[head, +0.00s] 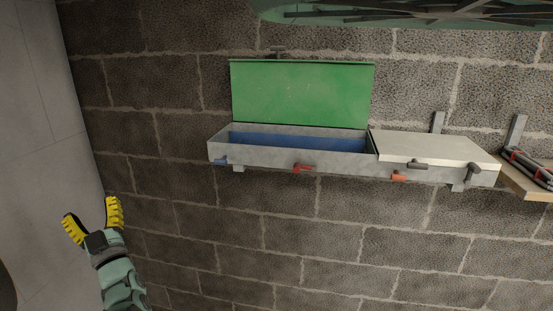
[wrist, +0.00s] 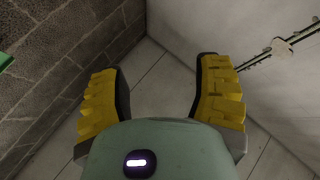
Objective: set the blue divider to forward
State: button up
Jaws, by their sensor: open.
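A long grey wall-mounted box (head: 285,156) has its green lid (head: 302,93) raised. A blue panel (head: 297,142), seemingly the divider, runs lengthwise inside the open left compartment. I cannot tell which setting it is in; its lower part is hidden by the front wall. A small blue handle (head: 220,162) sits at the left end of the box's front. My gripper (head: 91,212) is open and empty, below and left of the box, well apart from it.
A red handle (head: 303,168) and an orange handle (head: 399,177) also stick out of the box's front. A pale lid (head: 428,146) covers the right compartment. A wooden shelf (head: 525,181) is at far right. The space between gripper and box looks clear.

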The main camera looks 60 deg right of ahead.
jog(key=s+d+r+m+g+h, duration=0.1)
jog(key=s+d+m+g+h, duration=0.55)
jog(key=d+h, duration=0.45)
jog(key=m+g+h+b, duration=0.1)
jog(key=m+g+h, duration=0.3)
jog(key=m+g, duration=0.4)
send_near(222, 159)
jog(key=shift+n+g, duration=0.25)
jog(key=shift+g, duration=0.6)
jog(key=b+x, duration=0.5)
jog(key=x, duration=0.3)
jog(key=shift+w+a+r, duration=0.1)
jog(key=shift+w+r, duration=0.1)
jog(key=shift+w+d+r, duration=0.15)
jog(key=shift+w+d, duration=0.25)
jog(key=shift+d, duration=0.25)
jog(key=shift+w+d+r, duration=0.15)
jog(key=shift+d+r, duration=0.3)
jog(key=shift+d, duration=0.1)
jog(key=shift+o, duration=0.4)
jog(key=shift+w, duration=0.1)
grip_shut()
